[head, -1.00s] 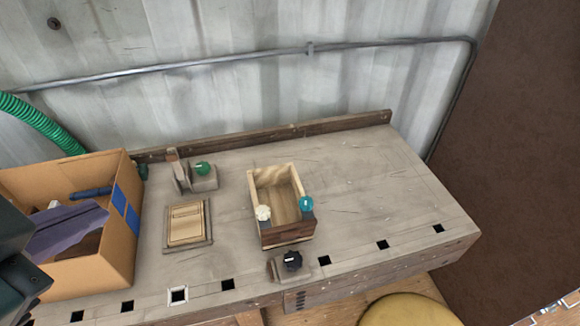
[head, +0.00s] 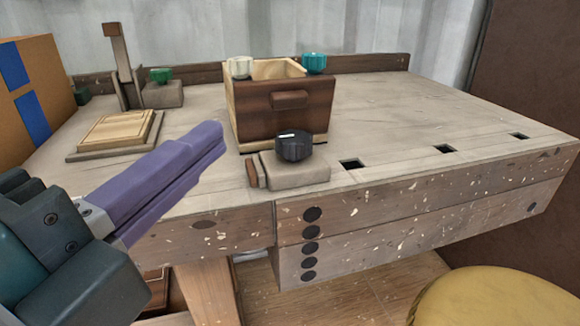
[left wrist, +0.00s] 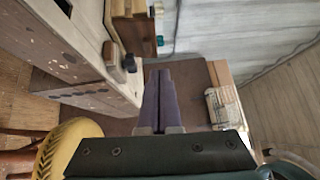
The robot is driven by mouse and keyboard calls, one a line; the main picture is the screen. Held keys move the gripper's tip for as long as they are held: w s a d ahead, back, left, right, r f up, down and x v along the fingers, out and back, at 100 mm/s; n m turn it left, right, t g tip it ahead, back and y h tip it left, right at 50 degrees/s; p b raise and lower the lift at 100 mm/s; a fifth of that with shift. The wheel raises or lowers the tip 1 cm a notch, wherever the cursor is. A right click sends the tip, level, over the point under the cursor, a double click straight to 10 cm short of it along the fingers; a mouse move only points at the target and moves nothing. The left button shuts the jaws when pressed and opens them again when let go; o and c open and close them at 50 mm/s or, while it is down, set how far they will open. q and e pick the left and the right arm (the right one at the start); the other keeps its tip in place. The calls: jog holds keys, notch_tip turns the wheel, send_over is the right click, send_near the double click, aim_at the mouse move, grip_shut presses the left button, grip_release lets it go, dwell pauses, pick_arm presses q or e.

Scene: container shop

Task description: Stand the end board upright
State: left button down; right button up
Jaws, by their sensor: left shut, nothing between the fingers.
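A small open wooden box (head: 275,70) stands on the bench, with a dark brown board (head: 260,110) bearing a block handle upright across its near end. A light wooden panel (head: 117,130) lies flat on a grey-brown base to the left. I cannot tell for certain which of these is the end board. My left gripper (head: 217,137) has purple fingers, shut and empty, in front of the bench's near edge, left of the box. Its fingers also show in the left wrist view (left wrist: 158,75), pointing away. My right gripper is not in view.
A black-knobbed clamp (head: 293,148) sits before the box; white (head: 240,67) and teal (head: 314,62) knobs are at its corners. A green-knobbed block (head: 161,90) and post stand behind the panel. A cardboard box (head: 30,95) is far left, a yellow stool (head: 500,298) front right. The bench's right side is clear.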

pick_arm(q)
notch_tip(320, 180, down, 4)
jog(key=d+m+h+b, duration=0.2)
send_near(290, 98)
jog(key=shift+m, duration=0.3)
jog(key=d, duration=0.1)
jog(key=w+d, duration=0.1)
jog(key=d, duration=0.1)
jog(key=w+d, duration=0.1)
jog(key=d, duration=0.1)
jog(key=shift+d+f, duration=0.1)
jog(key=shift+f, duration=0.05)
jog(key=shift+w+a+b, duration=0.15)
jog(key=shift+w+a, duration=0.1)
jog(key=shift+w, duration=0.35)
jog(key=shift+w+a+b, duration=0.15)
jog(key=shift+w+a, duration=0.05)
jog(key=shift+w, duration=0.4)
jog(key=shift+w+a+r, duration=0.25)
jog(key=shift+w+r, duration=0.05)
jog(key=shift+w, duration=0.25)
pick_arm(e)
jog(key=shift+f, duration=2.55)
